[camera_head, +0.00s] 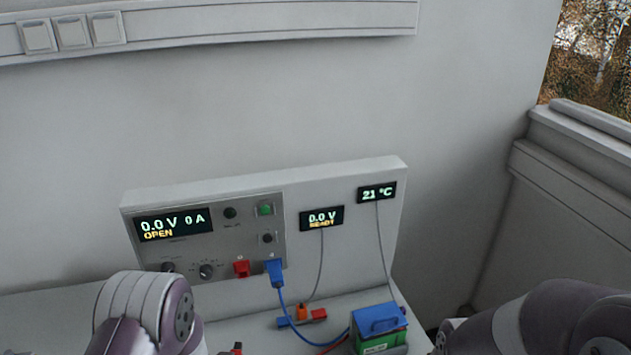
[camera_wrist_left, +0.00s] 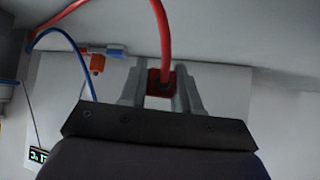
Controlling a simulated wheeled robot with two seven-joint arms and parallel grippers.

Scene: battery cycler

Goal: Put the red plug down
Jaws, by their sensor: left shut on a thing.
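In the left wrist view, my left gripper (camera_wrist_left: 160,90) is shut on the red plug (camera_wrist_left: 158,77), which sits between its two fingers. A red cable (camera_wrist_left: 164,35) runs up from the plug and out at the top edge. In the head view my left arm (camera_head: 145,315) fills the bottom left, and its gripper is hidden or below the frame. A small dark and red piece (camera_head: 238,348) shows at the bottom edge; I cannot tell what it is. My right arm (camera_head: 560,320) is at the bottom right, with its gripper out of view.
The cycler panel (camera_head: 345,260) has a red socket (camera_head: 241,269) and a blue plug (camera_head: 275,272) at its blue socket. Its display (camera_head: 173,225) reads 0.0 V, 0 A, OPEN. A green battery with a blue top (camera_head: 378,325) and a blue, orange and red piece (camera_head: 302,315) stand in front.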

